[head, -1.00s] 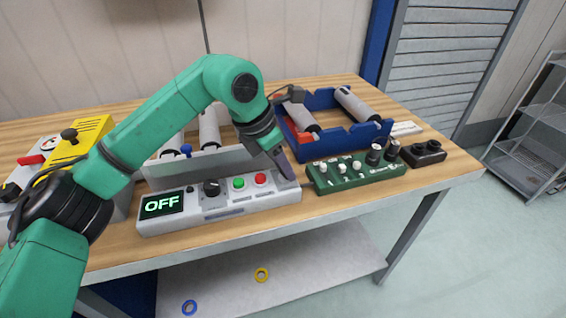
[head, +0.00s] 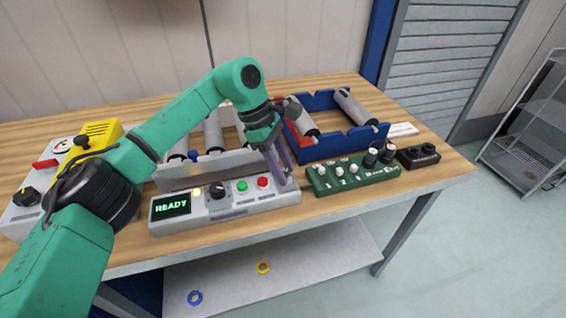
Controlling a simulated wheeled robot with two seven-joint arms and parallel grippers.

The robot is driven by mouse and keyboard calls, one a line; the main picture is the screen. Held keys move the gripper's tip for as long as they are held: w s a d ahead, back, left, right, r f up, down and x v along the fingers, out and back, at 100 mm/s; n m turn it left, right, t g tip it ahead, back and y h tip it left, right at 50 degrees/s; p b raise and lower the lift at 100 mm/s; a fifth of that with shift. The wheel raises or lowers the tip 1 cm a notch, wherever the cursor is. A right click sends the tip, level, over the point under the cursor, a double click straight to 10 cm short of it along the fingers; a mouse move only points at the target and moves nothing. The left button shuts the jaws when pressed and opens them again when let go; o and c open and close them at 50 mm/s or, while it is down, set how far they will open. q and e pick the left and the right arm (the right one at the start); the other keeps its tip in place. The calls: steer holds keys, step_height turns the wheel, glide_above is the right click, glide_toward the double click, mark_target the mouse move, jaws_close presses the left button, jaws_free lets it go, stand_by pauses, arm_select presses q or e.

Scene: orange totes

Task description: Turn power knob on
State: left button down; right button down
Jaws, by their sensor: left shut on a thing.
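The white control box (head: 225,215) stands on the table near its front edge. Its display (head: 171,206) reads READY in green, and a small lamp (head: 197,192) beside it glows yellow. A black dial (head: 217,189), a green button (head: 242,187) and a red button (head: 263,182) sit on its top. My left gripper (head: 283,176) points down at the right end of the box, right of the red button. It is shut on the power knob, which its fingers hide. My right gripper is not in view.
A green box with white and black knobs (head: 350,176) stands close to the right, with a small black box (head: 418,156) beyond. A blue tray (head: 358,140) with grey rollers lies behind. A yellow-and-white panel (head: 98,133) stands left. Bare wood shows at the right.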

arm_select(q)
steer(key=shift+w+r+m+g, duration=0.15)
steer(key=shift+m+g, duration=0.15)
steer(key=shift+m, duration=0.5)
steer(key=shift+p, duration=0.3)
steer(key=shift+c, duration=2.2)
jaws_free()
steer(key=p+v, duration=0.1)
steer(key=v, duration=1.3)
steer(key=shift+d+r, duration=0.15)
steer(key=shift+r, duration=0.1)
